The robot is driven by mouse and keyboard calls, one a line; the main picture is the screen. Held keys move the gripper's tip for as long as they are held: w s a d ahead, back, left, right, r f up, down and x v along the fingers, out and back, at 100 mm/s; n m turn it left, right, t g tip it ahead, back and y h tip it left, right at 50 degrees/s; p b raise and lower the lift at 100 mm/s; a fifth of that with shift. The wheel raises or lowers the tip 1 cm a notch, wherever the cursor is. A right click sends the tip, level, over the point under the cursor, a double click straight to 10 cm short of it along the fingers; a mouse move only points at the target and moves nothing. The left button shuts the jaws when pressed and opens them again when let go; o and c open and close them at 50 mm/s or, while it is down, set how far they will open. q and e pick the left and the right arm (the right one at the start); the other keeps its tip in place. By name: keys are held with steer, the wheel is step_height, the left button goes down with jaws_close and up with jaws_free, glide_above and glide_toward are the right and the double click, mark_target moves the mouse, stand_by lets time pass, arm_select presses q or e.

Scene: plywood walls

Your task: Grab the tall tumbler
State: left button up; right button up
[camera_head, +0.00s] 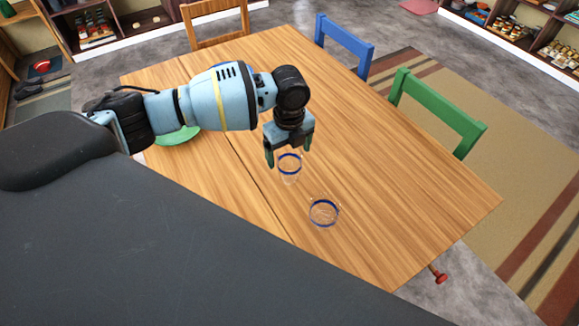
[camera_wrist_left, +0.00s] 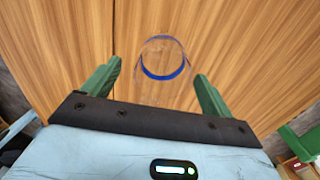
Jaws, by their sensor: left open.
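Two clear glasses with blue rims stand on the wooden table in the head view. The tall tumbler (camera_head: 289,172) looks narrower and deeper; the other glass (camera_head: 324,214) looks wider and shorter and stands nearer the front edge. My left gripper (camera_head: 288,153) points down over the tall tumbler, its green fingers open on either side of the rim in the picture. In the left wrist view, a blue-rimmed glass (camera_wrist_left: 165,62) shows between the spread fingers (camera_wrist_left: 157,72), with nothing gripped. I cannot tell whether the fingers touch it. My right gripper is out of view.
A green plate (camera_head: 178,137) lies on the table (camera_head: 400,180), partly behind my left arm. Wooden (camera_head: 215,38), blue (camera_head: 344,43) and green (camera_head: 436,108) chairs stand along the table's far and right sides. The table's right part is clear.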

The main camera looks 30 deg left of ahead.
arm_select(q)
steer(key=shift+w+a+f, duration=0.1)
steer(key=shift+w+f, duration=0.05)
steer(key=shift+f, duration=2.65)
steer(key=c, duration=1.1)
steer(key=shift+o, duration=0.2)
steer(key=shift+r, duration=0.15)
step_height(320, 180, up, 10)
